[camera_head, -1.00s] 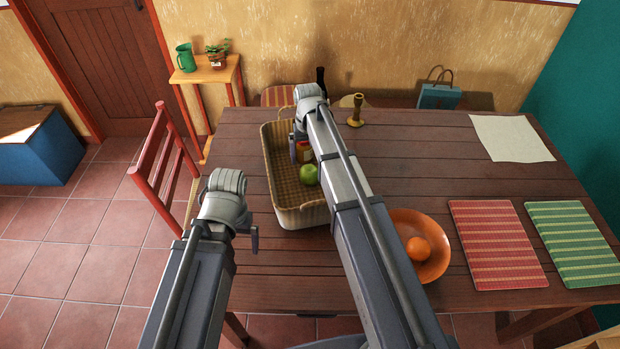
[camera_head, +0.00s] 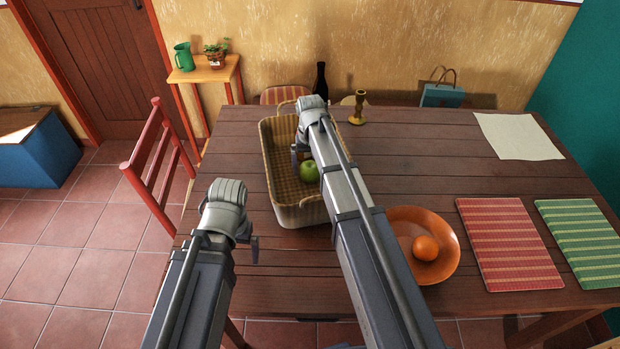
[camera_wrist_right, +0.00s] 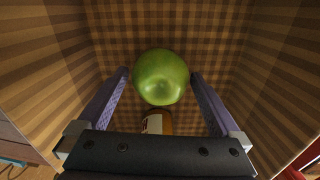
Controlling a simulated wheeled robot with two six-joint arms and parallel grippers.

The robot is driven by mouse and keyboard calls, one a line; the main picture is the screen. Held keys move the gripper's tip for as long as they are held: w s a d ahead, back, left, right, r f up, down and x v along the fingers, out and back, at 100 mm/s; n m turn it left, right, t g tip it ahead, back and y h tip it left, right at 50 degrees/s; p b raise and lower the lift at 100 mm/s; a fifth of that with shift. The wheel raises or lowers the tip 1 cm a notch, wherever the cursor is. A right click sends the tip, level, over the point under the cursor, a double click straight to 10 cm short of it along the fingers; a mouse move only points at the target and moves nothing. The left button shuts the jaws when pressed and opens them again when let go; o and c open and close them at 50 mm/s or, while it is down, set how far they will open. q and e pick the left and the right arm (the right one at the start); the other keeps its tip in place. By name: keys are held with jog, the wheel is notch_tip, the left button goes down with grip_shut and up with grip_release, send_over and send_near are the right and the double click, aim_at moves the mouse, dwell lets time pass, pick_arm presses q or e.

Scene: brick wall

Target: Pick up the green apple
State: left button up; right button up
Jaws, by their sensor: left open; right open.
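The green apple (camera_head: 309,171) lies in the long wicker basket (camera_head: 301,217) on the table. It fills the middle of the right wrist view (camera_wrist_right: 161,77). My right gripper (camera_wrist_right: 159,78) is open, pointing down into the basket, with its fingertips on either side of the apple and visible gaps to it. In the head view the right gripper (camera_head: 297,154) is mostly hidden by its own arm. My left gripper (camera_head: 255,250) is open and largely hidden behind its wrist, near the table's left edge, away from the basket.
An amber jar with a pale label (camera_wrist_right: 157,121) stands in the basket close to the apple. An orange bowl (camera_head: 452,262) holding an orange (camera_head: 425,248) is right of my right arm.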

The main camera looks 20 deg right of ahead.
pick_arm(q)
jog(key=shift+f+b, duration=0.4)
jog(key=shift+f, duration=0.5)
pick_arm(e)
jog(key=shift+f, duration=0.85)
pick_arm(q)
jog(key=shift+r, duration=0.1)
pick_arm(e)
jog(key=shift+r, duration=0.1)
jog(key=shift+c, duration=0.2)
jog(key=c, duration=1.3)
pick_arm(q)
jog(key=shift+r, duration=0.1)
pick_arm(e)
jog(key=shift+r, duration=0.1)
